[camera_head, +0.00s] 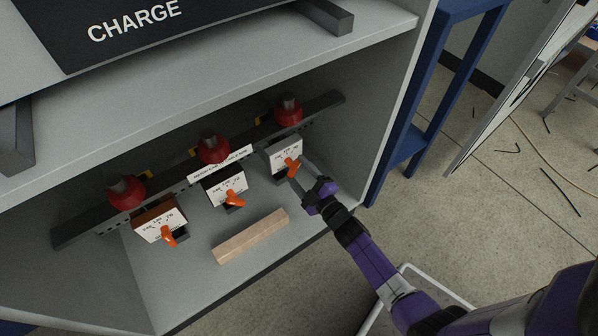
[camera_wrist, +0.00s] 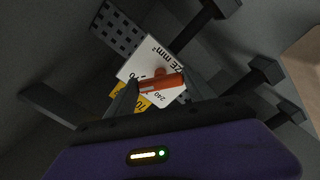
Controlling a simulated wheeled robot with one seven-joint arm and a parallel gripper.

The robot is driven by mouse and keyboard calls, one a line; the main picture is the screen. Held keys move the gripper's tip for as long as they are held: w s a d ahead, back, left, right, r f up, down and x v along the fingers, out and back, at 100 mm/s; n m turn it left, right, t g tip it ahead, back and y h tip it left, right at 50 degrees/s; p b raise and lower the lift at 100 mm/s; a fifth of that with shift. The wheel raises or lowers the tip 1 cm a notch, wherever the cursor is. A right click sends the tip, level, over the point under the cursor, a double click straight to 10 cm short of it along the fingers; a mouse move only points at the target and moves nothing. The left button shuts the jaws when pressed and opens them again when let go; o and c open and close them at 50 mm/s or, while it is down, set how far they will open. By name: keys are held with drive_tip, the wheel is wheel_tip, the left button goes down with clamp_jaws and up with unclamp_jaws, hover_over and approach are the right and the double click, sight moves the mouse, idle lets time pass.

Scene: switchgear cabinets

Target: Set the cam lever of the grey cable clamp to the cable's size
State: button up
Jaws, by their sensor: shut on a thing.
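The grey cable clamp (camera_head: 284,152) is the rightmost of three on the dark rail in the cabinet. Its white face plate carries size marks and shows close up in the wrist view (camera_wrist: 140,68), where "240" can be read beside the lever. Its orange cam lever (camera_head: 290,163) also shows in the wrist view (camera_wrist: 163,82), lying across between the fingers. My gripper (camera_head: 297,170) reaches in from the lower right. In the wrist view my gripper (camera_wrist: 162,86) is shut on the lever. The lever's exact setting cannot be told; the fingers hide part of the plate.
A clamp with a brown body (camera_head: 159,222) and a clamp with a black body (camera_head: 226,184) stand to the left, each with an orange lever. Red collars (camera_head: 213,148) sit above the clamps. A wooden block (camera_head: 250,237) lies in front on the cabinet floor. A shelf (camera_head: 230,85) overhangs them.

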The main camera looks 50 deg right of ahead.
drive_tip(key=o, duration=1.4)
drive_tip(key=p+v, duration=0.2)
drive_tip(key=v, duration=0.6)
drive_tip(key=shift+w, duration=0.1)
